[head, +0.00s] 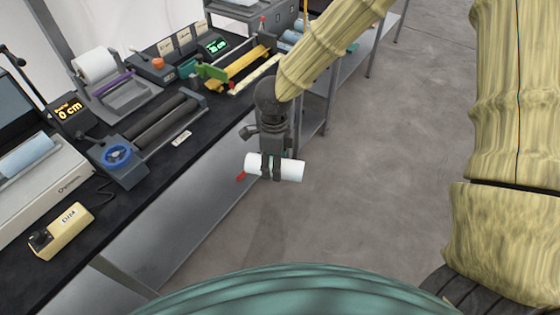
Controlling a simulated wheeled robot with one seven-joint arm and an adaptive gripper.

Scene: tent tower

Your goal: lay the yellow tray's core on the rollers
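My gripper (271,172) points down over the aisle, off the table's front edge, with its fingers shut on a white roll (290,170). The roll lies level, sticking out on both sides of the fingers. A small red piece (241,177) shows at its left end; I cannot tell whether it is joined to it. Two dark rollers (160,121) lie side by side in a grey frame with a blue handwheel (116,155) on the black table, left of my gripper. They are bare. A yellow frame, possibly the yellow tray (247,64), stands farther back with green parts.
Grey shelving (195,205) runs below. The floor (395,160) at right is clear.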

